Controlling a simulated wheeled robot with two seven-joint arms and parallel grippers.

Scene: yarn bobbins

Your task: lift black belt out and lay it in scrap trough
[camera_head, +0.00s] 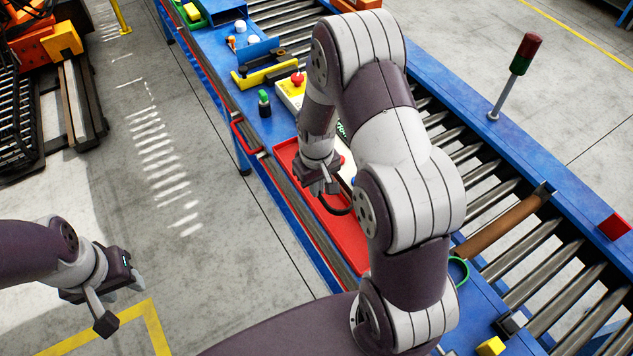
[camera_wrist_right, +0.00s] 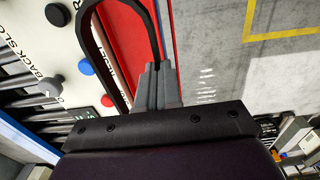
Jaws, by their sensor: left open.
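My right gripper (camera_head: 322,186) is over the red scrap trough (camera_head: 350,241) on the blue conveyor frame. Its fingers (camera_wrist_right: 157,85) are close together on one side of the black belt (camera_wrist_right: 89,48), a loop that stretches out beyond them in the right wrist view. In the head view a short dark curve of the belt (camera_head: 337,209) hangs just below the fingers, over the trough. The trough's red surface (camera_wrist_right: 164,30) also shows behind the loop. My right arm hides part of the trough and the panel beside it. My left gripper (camera_head: 116,295) is open and empty, over the floor.
A white panel (camera_wrist_right: 28,28) with lettering and round knobs lies beside the trough. A green-topped button (camera_head: 264,103) and a yellow box with a red button (camera_head: 293,90) stand farther up the frame. A signal post (camera_head: 513,75) rises at the right.

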